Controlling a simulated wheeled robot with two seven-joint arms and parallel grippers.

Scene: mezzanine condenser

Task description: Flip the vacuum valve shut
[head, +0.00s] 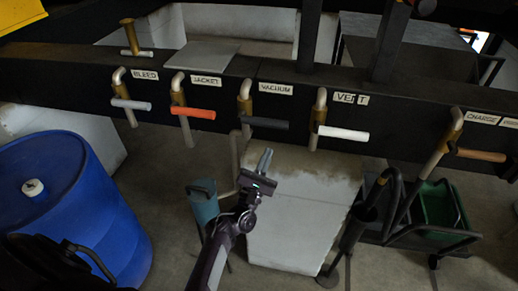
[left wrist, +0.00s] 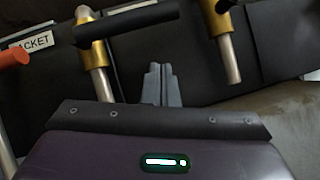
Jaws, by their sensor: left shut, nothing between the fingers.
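The vacuum valve has a dark grey handle (head: 264,123) under the VACUUM label (head: 276,89). The handle sticks out to the right, roughly level, from a brass body (head: 244,105) on a pale vertical pipe. In the left wrist view the dark handle (left wrist: 130,21) crosses the top, with its brass body (left wrist: 96,54) at left. My left gripper (head: 265,160) is shut and empty. In the head view its fingertips show just below the handle, apart from it. My right gripper is not in view.
The jacket valve's orange handle (head: 193,113) is at left and the vent valve's white handle (head: 343,133) at right, both on the same black beam (head: 210,68). A blue drum (head: 75,205) stands at lower left. A pale box (head: 300,220) stands below the valves.

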